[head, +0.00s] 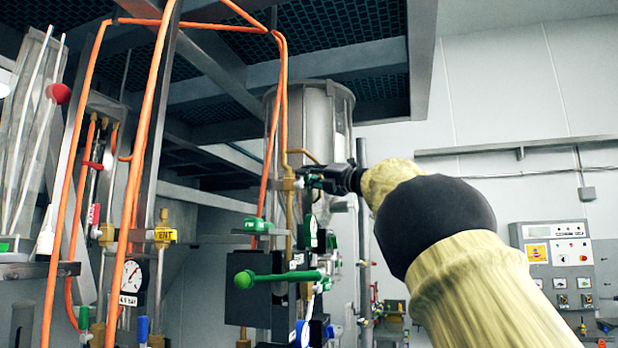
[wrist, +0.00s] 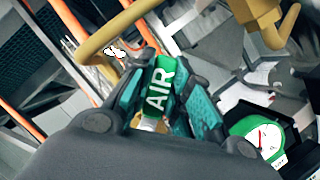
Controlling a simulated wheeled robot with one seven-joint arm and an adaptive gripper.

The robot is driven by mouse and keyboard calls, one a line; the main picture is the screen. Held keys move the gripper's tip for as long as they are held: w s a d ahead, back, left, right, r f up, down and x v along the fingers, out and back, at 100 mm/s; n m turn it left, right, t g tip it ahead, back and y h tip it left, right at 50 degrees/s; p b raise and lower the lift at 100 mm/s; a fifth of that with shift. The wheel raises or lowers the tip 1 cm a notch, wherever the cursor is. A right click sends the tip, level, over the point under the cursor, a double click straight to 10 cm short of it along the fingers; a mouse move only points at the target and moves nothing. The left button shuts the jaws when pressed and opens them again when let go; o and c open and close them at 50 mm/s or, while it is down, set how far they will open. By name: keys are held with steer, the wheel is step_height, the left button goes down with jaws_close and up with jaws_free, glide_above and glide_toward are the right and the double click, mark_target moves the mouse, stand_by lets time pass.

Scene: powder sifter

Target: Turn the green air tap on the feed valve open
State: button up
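The green air tap (wrist: 158,92), marked AIR in white, stands between the two teal-padded fingers of my gripper (wrist: 165,72) in the wrist view. The fingertips lie close against both sides of the handle, and I see no clear gap there. In the head view my gripper (head: 314,179) reaches in from the right to the brass pipework below the grey hopper. There the tap is small and mostly hidden by the fingers. The valve body under the tap is largely covered by my gripper in the wrist view.
A green-rimmed gauge (wrist: 262,138) sits right of my gripper. A brass pipe (wrist: 112,33) bends close to the fingers. Below in the head view is a long green lever (head: 278,278). Orange hoses (head: 283,95) run at the left. A control panel (head: 560,262) stands far right.

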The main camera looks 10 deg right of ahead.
steer(key=o, duration=0.4)
steer(key=v, duration=1.2)
